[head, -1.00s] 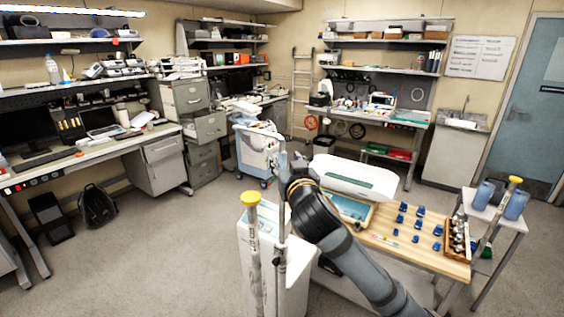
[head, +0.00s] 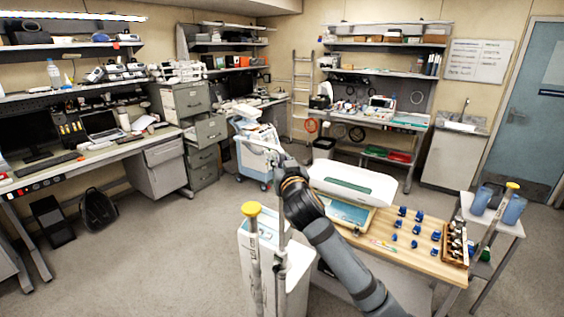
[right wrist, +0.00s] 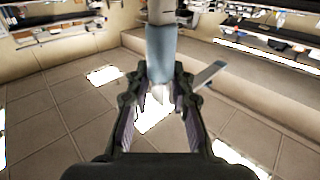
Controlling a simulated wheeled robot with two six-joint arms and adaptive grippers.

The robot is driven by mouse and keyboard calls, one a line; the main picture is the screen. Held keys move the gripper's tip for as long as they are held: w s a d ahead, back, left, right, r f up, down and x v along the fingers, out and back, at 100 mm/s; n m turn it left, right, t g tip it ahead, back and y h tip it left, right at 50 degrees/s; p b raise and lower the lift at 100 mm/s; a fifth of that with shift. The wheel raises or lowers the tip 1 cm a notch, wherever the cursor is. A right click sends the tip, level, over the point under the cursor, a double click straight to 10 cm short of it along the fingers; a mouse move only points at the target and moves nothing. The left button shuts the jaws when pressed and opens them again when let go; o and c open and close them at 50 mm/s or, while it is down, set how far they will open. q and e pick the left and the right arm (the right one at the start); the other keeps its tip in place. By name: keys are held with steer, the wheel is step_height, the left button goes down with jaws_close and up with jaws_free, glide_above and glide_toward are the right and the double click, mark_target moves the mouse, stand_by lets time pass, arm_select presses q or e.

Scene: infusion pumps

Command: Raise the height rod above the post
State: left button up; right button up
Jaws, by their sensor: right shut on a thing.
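The height rod (head: 266,146) is a thin grey rod with a bent hook arm reaching left, seen in the head view at the top of the post (head: 282,232). The post stands upright in front of the white cabinet. My right gripper (head: 282,160) is at the upper end of the post, with its arm coming from lower right. In the right wrist view, the fingers (right wrist: 160,95) are shut on the rod around a blue-grey sleeve (right wrist: 160,48), and a pale section shows above it. My arm and gripper hide part of the rod in the head view. My left gripper is not in view.
A white cabinet (head: 293,285) stands beside a yellow-capped pole (head: 254,262). To the right is a wooden table (head: 395,262) with a white device (head: 352,184) and several blue clips. A small cart (head: 257,150) stands behind.

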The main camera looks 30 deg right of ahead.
steer(key=shift+w+f, duration=0.1)
steer(key=shift+w, duration=0.05)
jaws_close()
step_height(320, 180, down, 6)
steer(key=b, duration=0.5)
steer(key=shift+o, duration=1.9)
jaws_free()
steer(key=o, duration=0.5)
steer(key=shift+s, duration=0.25)
steer(key=shift+o, duration=0.2)
steer(key=shift+w, duration=0.1)
